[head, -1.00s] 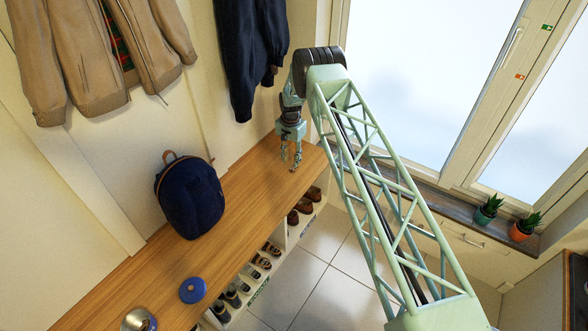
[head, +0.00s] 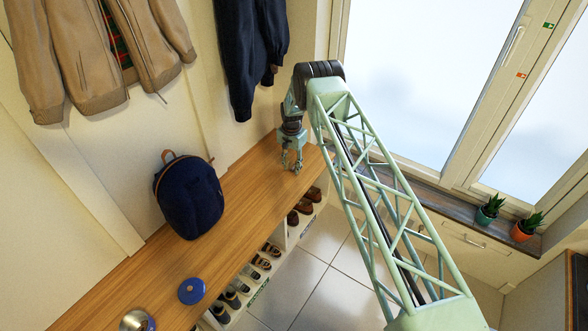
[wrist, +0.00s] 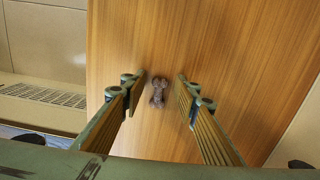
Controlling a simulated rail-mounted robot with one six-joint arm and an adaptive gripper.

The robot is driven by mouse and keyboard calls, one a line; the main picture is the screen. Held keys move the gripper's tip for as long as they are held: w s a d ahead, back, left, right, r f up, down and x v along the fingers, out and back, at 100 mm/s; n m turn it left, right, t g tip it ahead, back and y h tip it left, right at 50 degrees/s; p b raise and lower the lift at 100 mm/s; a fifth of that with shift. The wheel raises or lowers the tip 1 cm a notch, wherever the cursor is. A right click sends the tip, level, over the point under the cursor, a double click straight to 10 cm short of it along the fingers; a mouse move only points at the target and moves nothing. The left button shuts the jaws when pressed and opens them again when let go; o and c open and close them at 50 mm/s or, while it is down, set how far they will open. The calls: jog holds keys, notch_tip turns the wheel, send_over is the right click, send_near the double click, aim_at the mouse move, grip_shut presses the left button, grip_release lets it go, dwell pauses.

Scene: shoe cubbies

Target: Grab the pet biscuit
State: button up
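The pet biscuit (wrist: 158,92) is a small brown bone-shaped piece lying on the wooden bench top. In the wrist view it sits between the two fingers of my gripper (wrist: 160,97), with clear space on both sides. My gripper is open and empty, above the biscuit. In the head view my gripper (head: 292,168) is low over the right end of the bench, pointing down. I cannot make out the biscuit in the head view.
The wooden bench (head: 240,205) has shoe cubbies beneath. A dark blue backpack (head: 188,198), a blue disc (head: 192,291) and a metal bowl (head: 137,321) stand on it. A dark jacket (head: 250,60) hangs behind my gripper. The bench around the biscuit is clear.

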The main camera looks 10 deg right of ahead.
aim_at(292, 170)
jog(key=c, duration=0.7)
jog(key=shift+c, duration=0.2)
jog(key=shift+r, duration=0.15)
jog(key=shift+r+p, duration=0.3)
jog(key=shift+r, duration=0.55)
jog(key=shift+s+r, duration=0.35)
jog(key=shift+r, duration=0.5)
jog(key=s+p, duration=0.1)
jog(key=s, duration=0.4)
jog(key=s+r+p, duration=0.1)
jog(key=s, duration=0.4)
jog(key=s+p, duration=0.1)
jog(key=s, duration=0.4)
jog(key=shift+s+d+r, duration=0.1)
jog(key=shift+d+r, duration=0.05)
jog(key=shift+d, duration=0.2)
jog(key=shift+r, duration=0.1)
